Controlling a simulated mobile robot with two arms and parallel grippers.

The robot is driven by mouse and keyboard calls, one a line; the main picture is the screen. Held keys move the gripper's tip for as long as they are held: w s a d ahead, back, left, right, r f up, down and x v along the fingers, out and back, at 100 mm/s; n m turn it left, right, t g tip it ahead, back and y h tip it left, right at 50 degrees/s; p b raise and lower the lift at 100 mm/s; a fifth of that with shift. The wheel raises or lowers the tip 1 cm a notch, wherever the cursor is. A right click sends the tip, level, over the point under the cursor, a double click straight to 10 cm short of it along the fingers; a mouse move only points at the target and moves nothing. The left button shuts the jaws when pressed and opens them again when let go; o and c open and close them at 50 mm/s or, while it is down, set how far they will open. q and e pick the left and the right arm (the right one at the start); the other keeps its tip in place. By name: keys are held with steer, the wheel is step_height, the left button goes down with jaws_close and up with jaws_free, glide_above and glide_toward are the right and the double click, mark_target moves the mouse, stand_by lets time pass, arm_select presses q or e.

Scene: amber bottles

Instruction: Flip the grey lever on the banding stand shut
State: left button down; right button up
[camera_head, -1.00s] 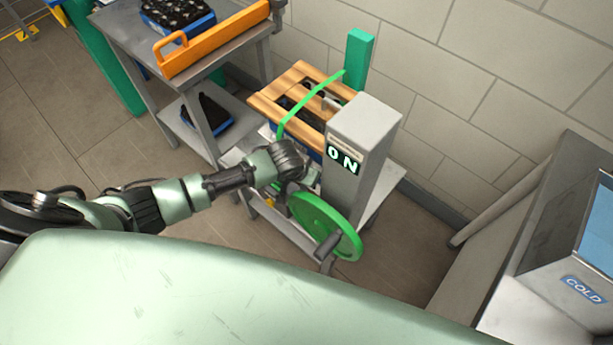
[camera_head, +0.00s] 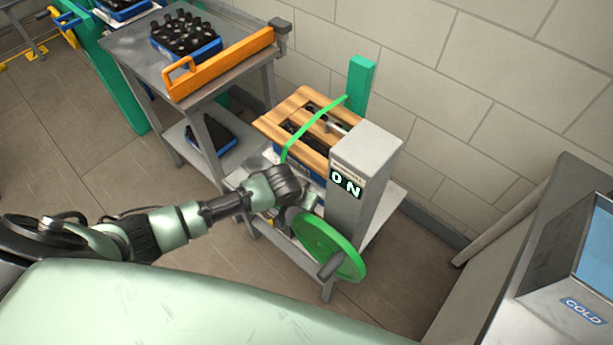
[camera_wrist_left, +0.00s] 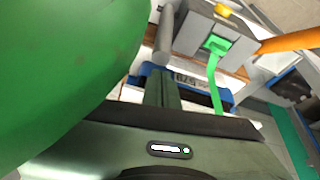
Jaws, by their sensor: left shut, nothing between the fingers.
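The banding stand has a grey column (camera_head: 362,170) with an "ON" display and a large green wheel (camera_head: 325,245) on its near side. A green band (camera_head: 312,132) runs over a wooden-topped blue crate on the stand. A short grey bar (camera_head: 337,127), possibly the lever, shows beside the column's top. A grey rod (camera_wrist_left: 165,35) stands ahead in the left wrist view; I cannot tell if it is the lever. My left gripper (camera_head: 308,198) is shut and empty, low beside the column, between crate and wheel. Its fingers (camera_wrist_left: 163,85) point toward the crate. My right gripper is out of view.
A grey cart (camera_head: 130,45) with an orange rail (camera_head: 220,62) and a crate of dark bottles (camera_head: 185,38) stands behind left. A grey unit marked "COLD" (camera_head: 583,310) is at the right. The green wheel crowds the left wrist view's left side. Open floor lies between stand and unit.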

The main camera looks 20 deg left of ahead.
arm_select(q)
step_height(320, 180, up, 19)
steer(key=b, duration=0.1)
steer(key=shift+s+f, duration=0.15)
steer(key=shift+f, duration=0.05)
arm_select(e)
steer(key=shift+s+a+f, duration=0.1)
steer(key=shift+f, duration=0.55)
arm_select(q)
steer(key=shift+a, duration=0.1)
steer(key=shift+f, duration=0.1)
